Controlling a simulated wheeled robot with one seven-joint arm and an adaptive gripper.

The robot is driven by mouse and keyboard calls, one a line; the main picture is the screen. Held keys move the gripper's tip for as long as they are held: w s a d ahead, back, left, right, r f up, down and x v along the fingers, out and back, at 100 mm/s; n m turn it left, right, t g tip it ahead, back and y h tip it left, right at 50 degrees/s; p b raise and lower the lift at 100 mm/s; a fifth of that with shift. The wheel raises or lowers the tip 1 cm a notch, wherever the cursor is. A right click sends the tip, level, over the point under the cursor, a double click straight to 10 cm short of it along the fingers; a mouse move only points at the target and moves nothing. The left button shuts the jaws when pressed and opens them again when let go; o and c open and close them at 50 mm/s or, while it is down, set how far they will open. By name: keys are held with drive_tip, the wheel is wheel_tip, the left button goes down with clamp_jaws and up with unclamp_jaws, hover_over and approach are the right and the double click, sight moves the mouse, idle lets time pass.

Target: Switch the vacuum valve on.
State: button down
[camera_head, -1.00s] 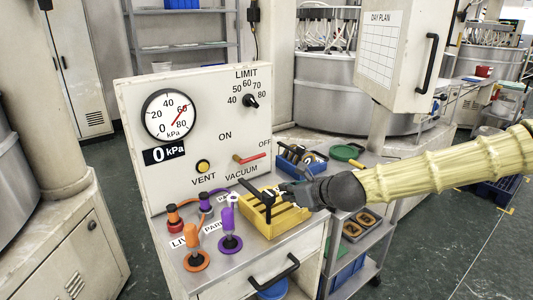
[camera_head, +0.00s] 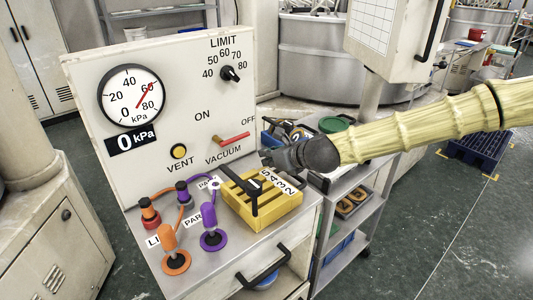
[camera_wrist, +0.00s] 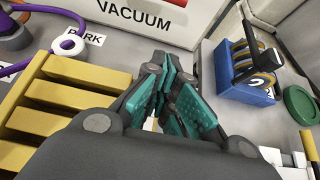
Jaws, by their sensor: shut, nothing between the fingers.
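The vacuum valve is a red lever (camera_head: 234,138) on the white panel (camera_head: 85,90), between the ON and OFF labels and above the word VACUUM. It lies nearly level, its tip pointing right toward OFF. The digital readout (camera_head: 133,140) shows 0 kPa. My gripper (camera_head: 272,156) is in front of the panel, below and to the right of the lever, apart from it. In the wrist view its teal fingers (camera_wrist: 167,95) are shut and empty, pointing at the panel foot under the VACUUM label (camera_wrist: 134,17).
A yellow slotted block (camera_head: 262,208) stands on the bench close to my gripper. Orange and purple hose fittings (camera_head: 210,225) stand left of it. A blue holder (camera_wrist: 245,90) with discs and a green lid (camera_wrist: 300,104) lie to the right. A yellow VENT button (camera_head: 179,151) sits left of the lever.

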drive_tip(key=shift+x, duration=0.85)
drive_tip(key=x, duration=0.4)
drive_tip(key=shift+w+a+p, duration=0.15)
drive_tip(key=shift+a+p, duration=0.05)
drive_tip(key=shift+p, duration=0.2)
drive_tip(key=shift+w+a+f, duration=0.15)
drive_tip(key=shift+a+f, duration=0.05)
drive_tip(key=shift+w+a+r, duration=0.15)
drive_tip(key=shift+r, duration=0.1)
drive_tip(key=shift+w+a+r+p, duration=0.15)
drive_tip(key=shift+r+p, duration=0.25)
drive_tip(key=shift+r, duration=0.45)
drive_tip(key=shift+w+a+r+p, duration=0.15)
drive_tip(key=shift+r+p, duration=0.25)
drive_tip(key=shift+r, duration=0.4)
drive_tip(key=shift+w+d, duration=0.1)
drive_tip(key=shift+d, duration=0.05)
